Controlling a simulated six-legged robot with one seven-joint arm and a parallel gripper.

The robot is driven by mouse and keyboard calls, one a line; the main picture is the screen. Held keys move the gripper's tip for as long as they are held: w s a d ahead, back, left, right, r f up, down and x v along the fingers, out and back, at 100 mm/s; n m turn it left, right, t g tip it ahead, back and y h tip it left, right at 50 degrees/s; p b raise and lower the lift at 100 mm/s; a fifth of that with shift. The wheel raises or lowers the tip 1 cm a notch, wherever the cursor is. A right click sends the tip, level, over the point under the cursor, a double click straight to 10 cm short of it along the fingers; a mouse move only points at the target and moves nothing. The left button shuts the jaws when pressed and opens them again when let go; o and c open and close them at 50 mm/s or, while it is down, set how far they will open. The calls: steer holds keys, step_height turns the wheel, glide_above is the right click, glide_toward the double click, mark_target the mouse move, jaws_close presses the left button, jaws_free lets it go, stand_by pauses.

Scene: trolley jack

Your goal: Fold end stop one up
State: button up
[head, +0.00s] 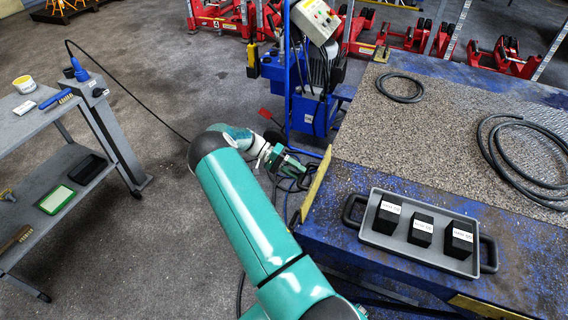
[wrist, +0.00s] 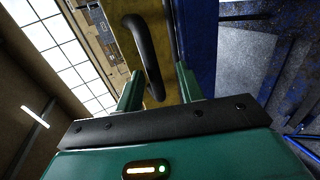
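A yellow plate (head: 316,184), which looks like an end stop, stands at the left edge of the blue table in the head view. In the wrist view, the yellow plate (wrist: 166,30) carries a black bar handle (wrist: 146,48). My gripper (head: 292,164) is beside the plate's far left side in the head view. In the wrist view, my gripper's two green fingers (wrist: 158,88) are apart, one on each side of the handle's lower end, with gaps showing. I cannot tell how deep the handle sits between them. Another yellow plate (head: 486,306) lies at the table's near edge.
The blue table (head: 345,235) bears a grey tray (head: 415,255) with black blocks, and coiled hoses (head: 400,87). A blue machine with a control box (head: 315,20) stands behind my gripper. A grey shelf trolley (head: 50,118) stands left. The floor between is mostly clear.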

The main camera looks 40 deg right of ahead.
steer(key=v, duration=1.3)
steer(key=shift+w+a, duration=0.1)
